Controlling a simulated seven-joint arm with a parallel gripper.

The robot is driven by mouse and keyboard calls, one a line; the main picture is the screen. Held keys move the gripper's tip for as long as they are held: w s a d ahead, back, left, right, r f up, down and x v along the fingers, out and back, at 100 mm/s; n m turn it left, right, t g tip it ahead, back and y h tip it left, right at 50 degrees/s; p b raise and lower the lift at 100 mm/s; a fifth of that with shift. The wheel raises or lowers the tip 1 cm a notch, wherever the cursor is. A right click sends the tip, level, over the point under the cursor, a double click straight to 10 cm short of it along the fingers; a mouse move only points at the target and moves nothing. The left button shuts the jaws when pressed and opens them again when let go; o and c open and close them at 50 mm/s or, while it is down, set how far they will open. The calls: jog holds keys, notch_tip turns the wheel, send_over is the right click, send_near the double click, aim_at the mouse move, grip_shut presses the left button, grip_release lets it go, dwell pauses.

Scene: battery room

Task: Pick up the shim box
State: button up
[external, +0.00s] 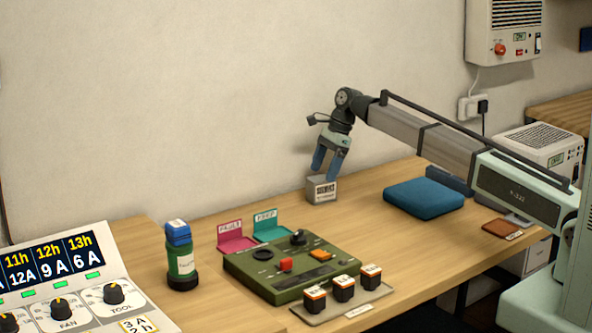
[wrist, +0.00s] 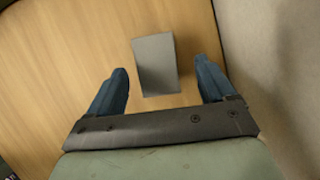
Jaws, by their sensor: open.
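The shim box is a small grey block with a white printed label (external: 324,191), standing on the wooden table near the wall. In the wrist view its plain grey top (wrist: 156,64) lies between my two blue fingers. My gripper (external: 326,172) is above the box and pointing down, with the fingertips at about its top edge. The gripper (wrist: 162,84) is open, with a gap on each side of the box. The gap on the right looks a little narrower at the far end. I cannot tell how far down the fingers reach.
A blue cushion-like pad (external: 424,198) lies to the right of the box. A green control panel (external: 292,267) with knobs, pink (external: 236,237) and teal (external: 273,227) trays stand toward the front left. The wall (external: 200,110) is close behind. Table around the box is clear.

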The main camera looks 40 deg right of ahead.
aim_at(319, 189)
jog(key=shift+s+d+x, duration=0.1)
jog(key=shift+d+x, duration=0.05)
jog(key=shift+x, duration=1.55)
jog(key=shift+s+d+x, duration=0.15)
jog(key=shift+d+x, duration=0.05)
jog(key=shift+x, duration=1.5)
jog(key=shift+f, duration=0.15)
jog(key=c, duration=1.2)
